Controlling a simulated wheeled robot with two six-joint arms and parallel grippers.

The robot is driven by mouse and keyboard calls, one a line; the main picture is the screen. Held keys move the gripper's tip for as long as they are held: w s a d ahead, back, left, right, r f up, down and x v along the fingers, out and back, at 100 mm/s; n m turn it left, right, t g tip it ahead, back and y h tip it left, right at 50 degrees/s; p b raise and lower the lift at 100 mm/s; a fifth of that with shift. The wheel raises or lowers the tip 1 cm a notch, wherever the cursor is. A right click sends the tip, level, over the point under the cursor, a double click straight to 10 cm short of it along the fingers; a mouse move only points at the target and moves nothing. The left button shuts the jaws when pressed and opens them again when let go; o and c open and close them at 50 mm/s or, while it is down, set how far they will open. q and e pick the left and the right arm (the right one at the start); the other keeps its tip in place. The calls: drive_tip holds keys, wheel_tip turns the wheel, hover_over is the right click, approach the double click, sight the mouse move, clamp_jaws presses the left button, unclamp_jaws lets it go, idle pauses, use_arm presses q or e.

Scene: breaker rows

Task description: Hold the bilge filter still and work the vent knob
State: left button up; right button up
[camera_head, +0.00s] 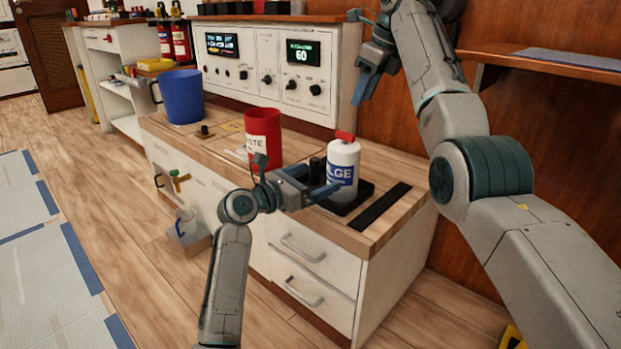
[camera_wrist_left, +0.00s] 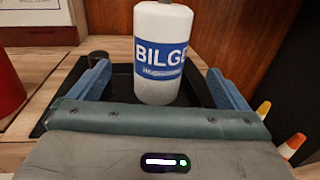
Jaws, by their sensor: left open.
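The bilge filter (camera_head: 342,175) is a white upright bottle with a blue BILGE label. It stands in a black tray (camera_head: 364,196) near the right end of the counter. The red vent knob (camera_head: 345,137) is on its top. In the left wrist view the filter (camera_wrist_left: 160,50) stands ahead, between the spread blue fingers; its top is cut off. My left gripper (camera_head: 323,178) is open at the filter's left side, with gaps visible on both sides of the bottle. My right gripper (camera_head: 364,88) is raised above the counter, behind the filter; its finger gap is not clear.
A red cup (camera_head: 264,138) stands left of the filter, and a blue bucket (camera_head: 182,97) farther left. A white control panel (camera_head: 268,64) runs along the back. A black strip (camera_head: 377,219) lies right of the tray. A wooden shelf (camera_head: 545,64) is on the right wall.

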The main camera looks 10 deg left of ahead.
sight(345, 165)
use_arm(q)
drive_tip(key=x, duration=1)
drive_tip(key=shift+w+d, duration=0.1)
